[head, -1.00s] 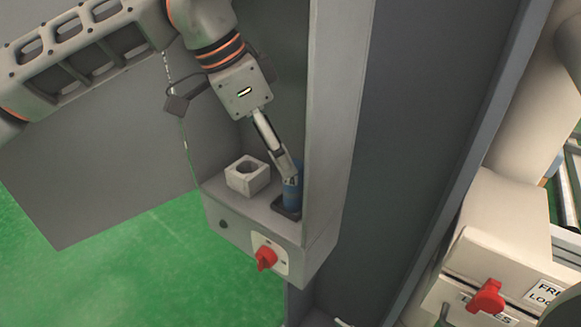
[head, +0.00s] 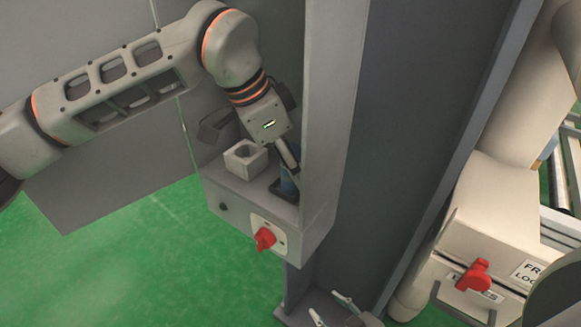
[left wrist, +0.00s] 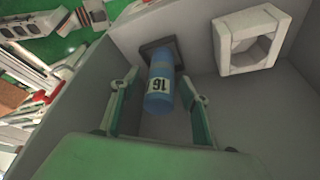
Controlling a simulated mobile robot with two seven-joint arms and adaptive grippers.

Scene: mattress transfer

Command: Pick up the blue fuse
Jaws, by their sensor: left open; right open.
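The blue fuse (head: 289,184) stands in a dark square holder (head: 283,195) on the ledge of a grey cabinet, close to its right wall. In the left wrist view the fuse (left wrist: 160,85) bears a white label reading 16. My left gripper (left wrist: 158,100) is open, with one finger on each side of the fuse; I cannot tell whether they touch it. In the head view the left fingers are largely hidden by the wrist and the cabinet wall. My right gripper (head: 331,309) is open and empty at the bottom edge, low and right of the cabinet.
A red rotary switch (head: 265,239) is on the cabinet front. The cabinet wall (head: 331,110) rises close on the right. A beige box with a red handle (head: 473,276) stands farther right.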

